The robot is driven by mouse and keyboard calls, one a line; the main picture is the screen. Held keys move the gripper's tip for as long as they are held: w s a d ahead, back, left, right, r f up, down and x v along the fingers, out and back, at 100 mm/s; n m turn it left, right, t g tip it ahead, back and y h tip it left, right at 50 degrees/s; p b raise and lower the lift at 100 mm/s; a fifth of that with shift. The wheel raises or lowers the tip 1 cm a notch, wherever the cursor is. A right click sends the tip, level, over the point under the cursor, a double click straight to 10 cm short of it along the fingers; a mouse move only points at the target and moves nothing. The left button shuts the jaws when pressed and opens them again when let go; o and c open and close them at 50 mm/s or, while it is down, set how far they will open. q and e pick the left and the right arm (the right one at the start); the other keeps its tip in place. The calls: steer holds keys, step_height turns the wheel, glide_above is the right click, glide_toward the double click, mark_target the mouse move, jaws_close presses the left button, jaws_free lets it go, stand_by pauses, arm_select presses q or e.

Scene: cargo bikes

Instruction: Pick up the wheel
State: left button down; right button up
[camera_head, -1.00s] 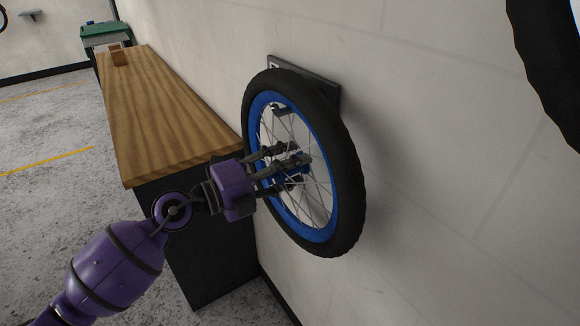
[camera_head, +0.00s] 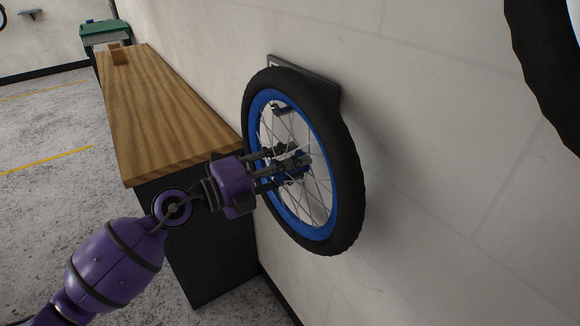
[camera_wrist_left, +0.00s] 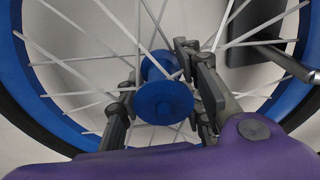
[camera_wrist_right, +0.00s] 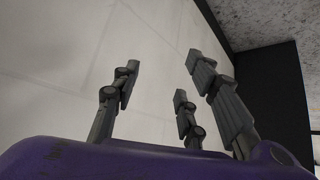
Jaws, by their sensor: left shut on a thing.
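The wheel (camera_head: 350,190) has a black tyre, a blue rim and thin silver spokes. It hangs upright against the wall at a dark wall mount (camera_head: 325,88), with a hook showing inside the rim. My left gripper (camera_head: 296,164) is at its centre, shut on the blue hub. In the left wrist view the blue hub (camera_wrist_left: 163,100) sits between the fingers (camera_wrist_left: 160,85), with spokes around it. My right gripper (camera_wrist_right: 165,85) shows only in the right wrist view, its fingers spread apart with nothing between them.
A wooden-topped workbench (camera_head: 165,115) stands along the wall left of the wheel, with a small wooden block (camera_head: 118,55) at its far end. A green-topped unit (camera_head: 105,30) is behind it. Another tyre (camera_head: 545,70) hangs at the upper right. Floor at left is clear.

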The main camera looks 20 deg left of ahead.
mark_target(290, 156)
arm_select(q)
step_height(290, 156, up, 3)
steer(key=shift+r+p, duration=0.2)
steer(key=shift+p, duration=0.2)
steer(key=s+r+p, duration=0.4)
steer(key=s+r, duration=0.5)
steer(key=s, duration=0.5)
steer(key=shift+d+r, duration=0.25)
steer(key=shift+d, duration=0.1)
arm_select(e)
step_height(290, 156, up, 5)
steer(key=w+a, duration=0.1)
steer(key=w, duration=0.1)
steer(key=shift+w+a+r+y, duration=0.15)
steer(key=shift+w+a+y, duration=0.05)
steer(key=shift+a+y, duration=0.1)
arm_select(q)
steer(key=shift+r, duration=0.1)
arm_select(e)
steer(key=shift+t, duration=0.3)
